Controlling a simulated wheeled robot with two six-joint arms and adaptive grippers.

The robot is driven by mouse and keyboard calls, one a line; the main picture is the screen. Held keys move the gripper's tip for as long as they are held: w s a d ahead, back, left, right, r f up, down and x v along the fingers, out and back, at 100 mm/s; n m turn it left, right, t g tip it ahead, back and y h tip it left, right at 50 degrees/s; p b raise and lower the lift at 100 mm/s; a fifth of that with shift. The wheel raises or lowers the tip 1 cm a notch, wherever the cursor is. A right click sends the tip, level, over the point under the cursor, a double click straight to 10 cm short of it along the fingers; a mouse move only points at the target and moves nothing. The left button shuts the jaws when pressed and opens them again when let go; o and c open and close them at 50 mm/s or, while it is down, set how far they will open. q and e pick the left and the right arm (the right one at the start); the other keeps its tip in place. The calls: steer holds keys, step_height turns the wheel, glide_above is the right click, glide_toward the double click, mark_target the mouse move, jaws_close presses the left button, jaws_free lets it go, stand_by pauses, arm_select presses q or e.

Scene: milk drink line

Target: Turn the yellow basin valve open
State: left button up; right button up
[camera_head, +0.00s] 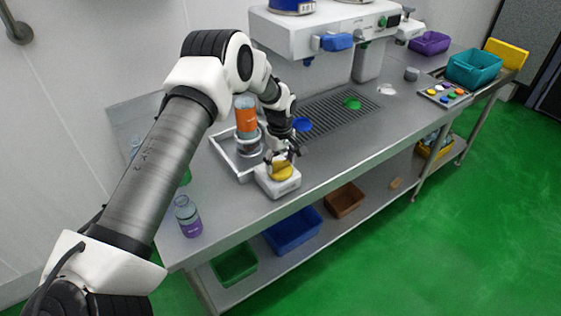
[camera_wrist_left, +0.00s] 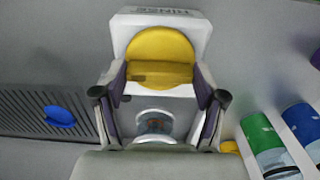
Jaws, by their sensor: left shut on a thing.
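The yellow basin valve (camera_head: 283,173) is a round knob on top of a small white box (camera_head: 285,189) near the front edge of the steel bench. My left gripper (camera_head: 281,158) reaches down onto it from above and is shut on it. In the left wrist view the yellow valve (camera_wrist_left: 160,48) sits between the two fingers of the left gripper (camera_wrist_left: 160,82), with a dark slot at its lower left. The white box (camera_wrist_left: 190,22) behind it carries upside-down lettering that looks like RINSE. The right gripper is not in view.
A steel-framed basin (camera_head: 222,146) and an orange-labelled bottle (camera_head: 245,112) stand just behind the valve. A purple-labelled bottle (camera_head: 188,218) stands at the left front. A drain grate (camera_head: 335,112) lies to the right, below a white machine (camera_head: 300,38). Bins sit on the lower shelf.

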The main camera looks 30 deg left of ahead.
mark_target(279, 163)
arm_select(q)
steer(key=shift+f, duration=0.1)
steer(key=o, duration=1)
steer(key=shift+o, duration=0.7)
steer(key=shift+a+f, duration=0.1)
steer(key=shift+a, duration=0.1)
step_height(279, 163, up, 12)
steer(key=shift+w, duration=0.1)
